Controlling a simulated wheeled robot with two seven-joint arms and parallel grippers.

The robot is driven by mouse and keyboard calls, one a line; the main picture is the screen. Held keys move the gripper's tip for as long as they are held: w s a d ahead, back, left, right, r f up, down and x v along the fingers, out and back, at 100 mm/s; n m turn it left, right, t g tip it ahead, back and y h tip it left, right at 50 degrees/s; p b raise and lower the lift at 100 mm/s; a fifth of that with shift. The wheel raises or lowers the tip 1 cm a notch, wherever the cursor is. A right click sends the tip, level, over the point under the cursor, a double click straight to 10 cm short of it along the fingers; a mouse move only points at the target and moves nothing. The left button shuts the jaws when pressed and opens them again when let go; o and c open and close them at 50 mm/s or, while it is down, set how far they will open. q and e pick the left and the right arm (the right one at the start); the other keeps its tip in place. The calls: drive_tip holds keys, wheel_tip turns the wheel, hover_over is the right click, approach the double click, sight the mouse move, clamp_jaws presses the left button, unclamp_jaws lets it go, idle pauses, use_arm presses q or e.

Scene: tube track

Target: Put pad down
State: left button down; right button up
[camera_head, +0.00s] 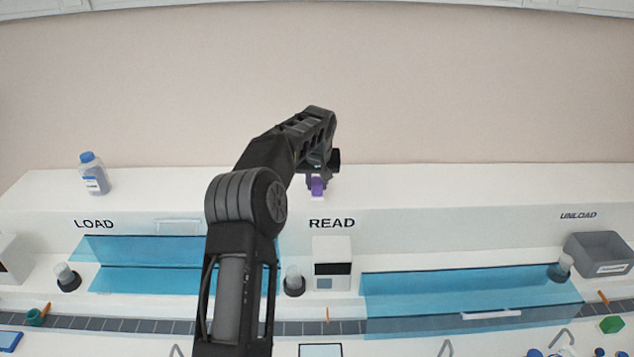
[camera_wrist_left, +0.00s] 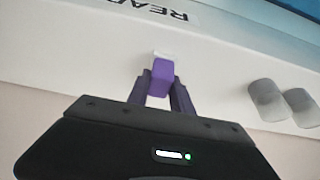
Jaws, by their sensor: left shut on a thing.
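The pad is a small purple block with a white end. My left gripper (camera_head: 317,180) is shut on the pad (camera_head: 317,187) above the white ledge, just over the READ label. In the left wrist view the pad (camera_wrist_left: 161,79) sits between the two dark fingers of the left gripper (camera_wrist_left: 163,92), its white end pointing away. I cannot tell whether the pad touches the ledge. My right gripper is not in view.
A blue-capped bottle (camera_head: 93,174) stands on the ledge at left. Blue clear covers (camera_head: 470,293) front the lower track, with a grey bin (camera_head: 600,255) at right. Two grey cylinders (camera_wrist_left: 268,100) show in the wrist view. The ledge right of the gripper is clear.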

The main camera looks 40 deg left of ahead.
use_arm(q)
drive_tip(key=c, duration=1.1)
unclamp_jaws()
drive_tip(key=shift+c, duration=0.2)
drive_tip(key=shift+r, duration=0.1)
drive_tip(key=shift+r, duration=0.15)
drive_tip(key=b+v, duration=0.1)
drive_tip(key=v, duration=1)
drive_tip(key=shift+s+d+r+b, duration=0.15)
drive_tip(key=shift+d+r+b, duration=0.05)
drive_tip(key=shift+r+b, duration=0.15)
